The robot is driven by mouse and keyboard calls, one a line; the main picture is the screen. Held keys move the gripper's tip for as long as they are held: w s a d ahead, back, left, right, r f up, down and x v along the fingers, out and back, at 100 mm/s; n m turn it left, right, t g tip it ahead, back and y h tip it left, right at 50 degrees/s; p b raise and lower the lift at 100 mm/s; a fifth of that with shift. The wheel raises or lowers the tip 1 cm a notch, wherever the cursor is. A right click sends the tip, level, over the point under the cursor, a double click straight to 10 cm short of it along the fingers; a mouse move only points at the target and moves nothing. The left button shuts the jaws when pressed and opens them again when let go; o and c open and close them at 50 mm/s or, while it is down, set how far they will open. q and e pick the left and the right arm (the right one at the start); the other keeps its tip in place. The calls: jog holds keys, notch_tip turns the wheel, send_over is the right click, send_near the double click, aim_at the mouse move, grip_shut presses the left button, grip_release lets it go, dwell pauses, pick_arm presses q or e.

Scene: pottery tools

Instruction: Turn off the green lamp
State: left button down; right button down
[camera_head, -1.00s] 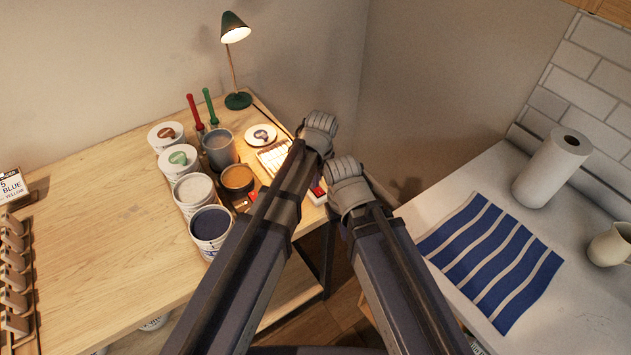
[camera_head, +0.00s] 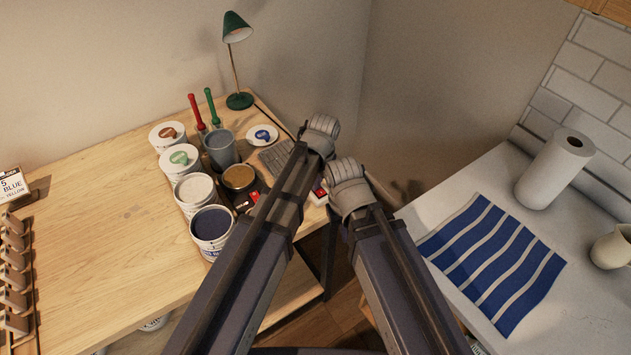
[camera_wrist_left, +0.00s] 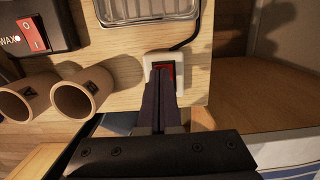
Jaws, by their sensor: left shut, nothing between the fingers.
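The green lamp (camera_head: 236,27) stands at the back corner of the wooden table, its shade tilted and its bulb dark. A white switch box with a red rocker (camera_wrist_left: 165,68) sits by the table's right edge in the left wrist view, with a black cable leading from it. It also shows in the head view (camera_head: 319,192), partly hidden by my arms. My left gripper (camera_wrist_left: 163,73) is shut and empty, its tips over or at the rocker; I cannot tell whether they touch. In the head view my arms hide its fingers.
Paint tubs (camera_head: 211,228), a grey cup (camera_head: 221,148) and a small plate (camera_head: 262,134) stand left of my left arm. A white counter (camera_head: 465,180) is at right.

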pick_arm(q)
jog(key=shift+s+d, duration=0.5)
jog(key=shift+s, duration=0.15)
jog(key=shift+w+a, duration=0.1)
jog(key=shift+r, duration=0.15)
jog(key=shift+r+p, duration=0.75)
jog(key=shift+p, duration=0.2)
notch_tip(320, 180, up, 8)
jog(key=p, duration=0.8)
jog(key=shift+r, duration=0.15)
notch_tip(320, 180, up, 4)
jog(key=p, duration=0.5)
send_over(319, 192)
jog(key=shift+b, duration=0.35)
